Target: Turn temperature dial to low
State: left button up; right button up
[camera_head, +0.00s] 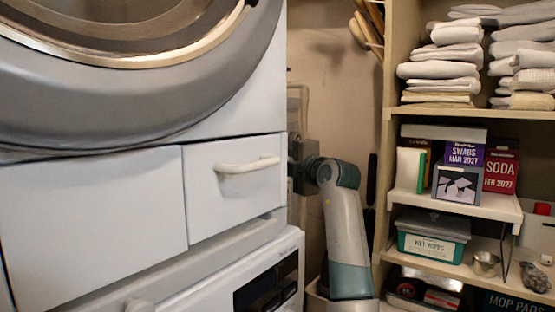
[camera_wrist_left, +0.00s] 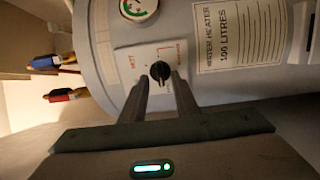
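The temperature dial (camera_wrist_left: 160,71) is a black round knob with a pale pointer mark, on a white plate (camera_wrist_left: 128,62) with red lettering on a grey water heater (camera_wrist_left: 98,50), in the left wrist view. My left gripper (camera_wrist_left: 160,78) has its two fingers apart, one on each side of the knob, with narrow gaps seemingly left; whether a fingertip touches it I cannot tell. In the head view one of my arms rises at the centre and its wrist end passes behind the white appliance's edge, so its fingers and the dial are hidden. My right gripper is not in view.
A gauge (camera_wrist_left: 138,8) and a water heater label (camera_wrist_left: 240,35) are near the dial. In the head view, white drawers (camera_head: 232,185) under a round-doored machine (camera_head: 140,110) stand left. A wooden shelf (camera_head: 480,113) with towels and boxes stands right of my arm.

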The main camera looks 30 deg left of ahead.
pick_arm(q)
jog(key=v, duration=1.4)
jog(key=shift+s+d, duration=0.15)
jog(key=shift+d, duration=0.05)
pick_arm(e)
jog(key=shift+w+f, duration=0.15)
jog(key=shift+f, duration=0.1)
pick_arm(q)
jog(key=shift+f, duration=0.1)
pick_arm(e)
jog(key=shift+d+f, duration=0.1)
